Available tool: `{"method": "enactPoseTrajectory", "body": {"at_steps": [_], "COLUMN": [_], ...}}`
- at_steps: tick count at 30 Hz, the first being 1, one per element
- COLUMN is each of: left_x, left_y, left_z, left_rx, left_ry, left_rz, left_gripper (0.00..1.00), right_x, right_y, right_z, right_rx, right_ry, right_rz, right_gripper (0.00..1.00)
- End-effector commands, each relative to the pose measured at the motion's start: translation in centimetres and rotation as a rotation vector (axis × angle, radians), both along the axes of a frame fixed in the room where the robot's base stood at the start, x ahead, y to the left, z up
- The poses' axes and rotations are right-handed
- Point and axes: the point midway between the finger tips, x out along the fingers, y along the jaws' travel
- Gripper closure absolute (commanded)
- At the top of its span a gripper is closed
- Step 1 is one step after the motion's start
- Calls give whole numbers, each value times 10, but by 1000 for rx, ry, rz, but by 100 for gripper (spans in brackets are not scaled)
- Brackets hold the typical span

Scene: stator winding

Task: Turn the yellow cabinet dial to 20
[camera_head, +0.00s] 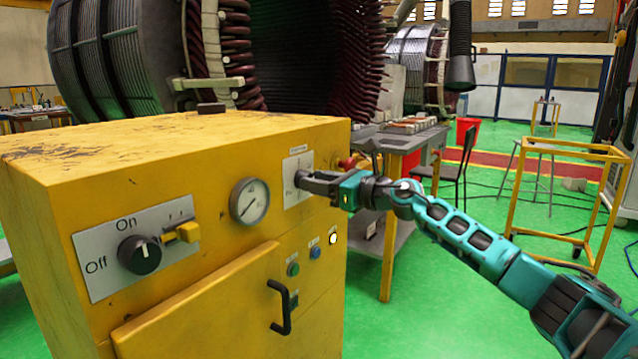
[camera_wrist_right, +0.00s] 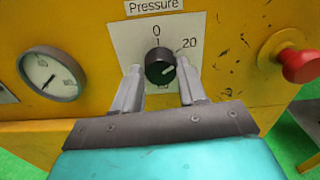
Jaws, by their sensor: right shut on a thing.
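The yellow cabinet (camera_head: 140,150) fills the left of the head view. Its pressure dial is a black knob (camera_wrist_right: 160,66) on a white plate (camera_wrist_right: 132,40) marked 0 above and 20 to the upper right. A pale mark shows on the right part of the knob's face; its exact heading is hard to tell. My right gripper (camera_head: 301,178) reaches this plate from the right. In the right wrist view its two fingers lie on either side of the knob, shut on it. My left gripper is not in view.
A red stop button (camera_wrist_right: 300,65) sticks out right of the dial. A round gauge (camera_head: 249,201) is to its left. Further left is an On/Off switch (camera_head: 139,255). A door handle (camera_head: 280,307) and small buttons (camera_head: 293,269) are below.

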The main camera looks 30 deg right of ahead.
Motion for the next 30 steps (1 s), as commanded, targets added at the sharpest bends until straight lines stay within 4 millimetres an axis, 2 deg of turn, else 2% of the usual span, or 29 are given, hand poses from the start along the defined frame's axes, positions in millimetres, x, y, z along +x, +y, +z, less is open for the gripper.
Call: {"method": "enactPoseTrajectory", "body": {"at_steps": [4, 5, 12, 22, 30], "left_x": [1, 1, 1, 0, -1], "left_y": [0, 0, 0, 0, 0], "left_z": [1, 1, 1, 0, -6], "left_rx": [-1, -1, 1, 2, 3], "left_ry": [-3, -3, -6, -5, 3], "left_rz": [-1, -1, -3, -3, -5], "left_gripper": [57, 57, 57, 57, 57], "right_x": [0, 0, 0, -3, -33], "right_y": [0, 0, 0, -2, -15], "right_z": [-1, -1, -1, -1, -4], "right_rx": [-1, 0, 1, 2, -2], "right_ry": [3, 3, 1, 1, 5], "right_rz": [1, 1, 1, -1, -1], "right_gripper": [89, 56, 33, 33, 33]}}
